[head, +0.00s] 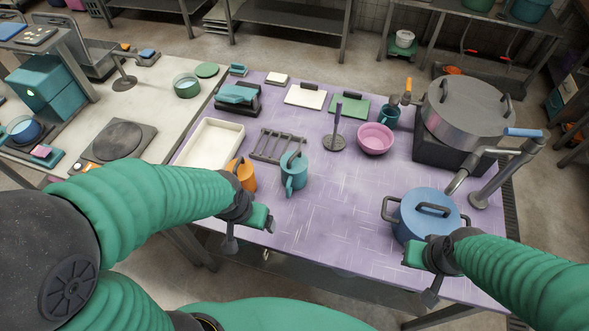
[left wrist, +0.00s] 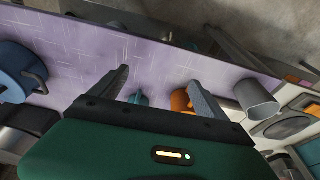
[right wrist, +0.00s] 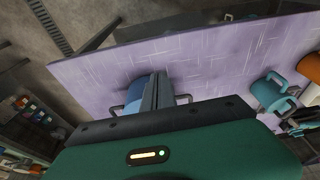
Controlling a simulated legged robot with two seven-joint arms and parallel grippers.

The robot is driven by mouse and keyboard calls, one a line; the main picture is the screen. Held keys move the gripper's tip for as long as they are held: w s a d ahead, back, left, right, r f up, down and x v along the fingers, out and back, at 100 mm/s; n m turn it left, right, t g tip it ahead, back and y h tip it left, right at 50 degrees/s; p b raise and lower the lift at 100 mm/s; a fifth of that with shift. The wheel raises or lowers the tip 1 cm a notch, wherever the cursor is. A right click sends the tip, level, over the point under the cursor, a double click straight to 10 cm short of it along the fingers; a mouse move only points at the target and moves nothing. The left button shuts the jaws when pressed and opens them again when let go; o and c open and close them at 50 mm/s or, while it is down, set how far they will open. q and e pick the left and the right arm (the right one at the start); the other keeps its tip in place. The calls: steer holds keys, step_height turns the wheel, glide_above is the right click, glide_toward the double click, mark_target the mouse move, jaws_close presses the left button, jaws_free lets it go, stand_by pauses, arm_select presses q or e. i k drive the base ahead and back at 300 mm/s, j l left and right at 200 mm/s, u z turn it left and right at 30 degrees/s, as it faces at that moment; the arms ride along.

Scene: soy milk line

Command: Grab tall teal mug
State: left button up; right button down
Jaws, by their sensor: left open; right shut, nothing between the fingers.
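The tall teal mug (head: 293,172) stands upright on the purple-topped table, right of an orange mug (head: 245,175), its handle toward the front. In the left wrist view it is a small teal patch (left wrist: 138,98), mostly hidden, between my open fingers. The right wrist view shows it at the right (right wrist: 270,95). My left gripper (head: 250,232) is open and empty, in front of the mugs and apart from them. My right gripper (right wrist: 158,90) is shut and empty, near the blue pot (head: 425,222) at the front right. A smaller dark teal mug (head: 388,117) stands farther back.
Behind the mug lies a grey rack (head: 278,145); a cream tray (head: 208,145) is at the left. A pink bowl (head: 375,138), an upright stand (head: 336,125) and a large steel pot (head: 465,105) stand farther back. The table's front middle is clear.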

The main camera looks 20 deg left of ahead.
mark_target(293, 178)
steer(key=i+u, duration=0.1)
steer(key=u, duration=0.3)
steer(key=i+u, duration=0.1)
steer(key=u, duration=0.7)
steer(key=i+l+u, duration=0.15)
steer(key=u, duration=0.25)
